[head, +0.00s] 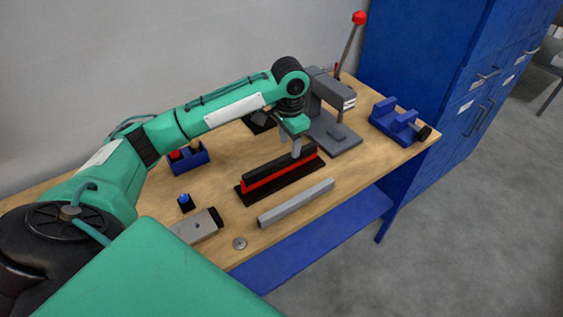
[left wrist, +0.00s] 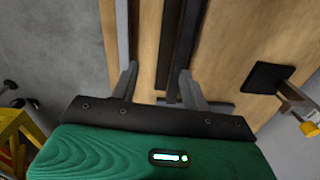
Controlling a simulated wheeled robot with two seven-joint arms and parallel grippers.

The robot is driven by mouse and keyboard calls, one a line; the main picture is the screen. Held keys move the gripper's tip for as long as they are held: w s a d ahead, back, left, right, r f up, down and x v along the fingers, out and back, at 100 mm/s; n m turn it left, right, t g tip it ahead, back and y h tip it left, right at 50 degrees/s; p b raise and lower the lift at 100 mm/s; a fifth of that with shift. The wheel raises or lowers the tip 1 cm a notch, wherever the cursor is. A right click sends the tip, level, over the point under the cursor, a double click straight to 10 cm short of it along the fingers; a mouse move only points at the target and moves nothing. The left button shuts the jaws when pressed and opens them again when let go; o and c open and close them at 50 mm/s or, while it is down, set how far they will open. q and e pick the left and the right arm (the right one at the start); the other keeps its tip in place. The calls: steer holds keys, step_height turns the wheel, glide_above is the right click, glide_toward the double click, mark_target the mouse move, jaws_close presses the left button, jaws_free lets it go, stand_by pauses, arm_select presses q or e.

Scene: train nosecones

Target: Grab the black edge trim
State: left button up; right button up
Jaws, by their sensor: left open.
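The black edge trim (head: 268,171) appears as a long black strip along a red bar (head: 285,172), which sits on a black base (head: 250,199) on the workbench. My left gripper (head: 297,151) points down at the far right end of this strip. Its fingers are open, and I cannot tell exactly how high they are above the strip. In the left wrist view the two fingers (left wrist: 160,88) stand apart, with long dark strips (left wrist: 184,40) running between and beyond them. Which dark strip there is the trim is unclear. My right gripper is not in view.
A grey bar (head: 296,203) lies in front of the base. A grey press (head: 335,130) with a red-knobbed lever stands behind right, close to my left gripper. A blue holder (head: 393,121), a blue box (head: 188,159) and a grey block (head: 197,228) stand on the bench.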

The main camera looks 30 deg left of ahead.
arm_select(q)
steer(key=a+r, duration=0.3)
steer(key=p, duration=0.2)
glide_above(281, 158)
steer(key=shift+n, duration=0.3)
steer(key=f, duration=0.8)
steer(key=shift+s+d, duration=0.35)
steer(key=f, duration=0.1)
steer(key=f+p, duration=0.1)
steer(key=f, duration=0.3)
steer(key=shift+w+a+p, duration=0.3)
steer(key=shift+p, duration=0.05)
steer(key=shift+f, duration=0.15)
jaws_close()
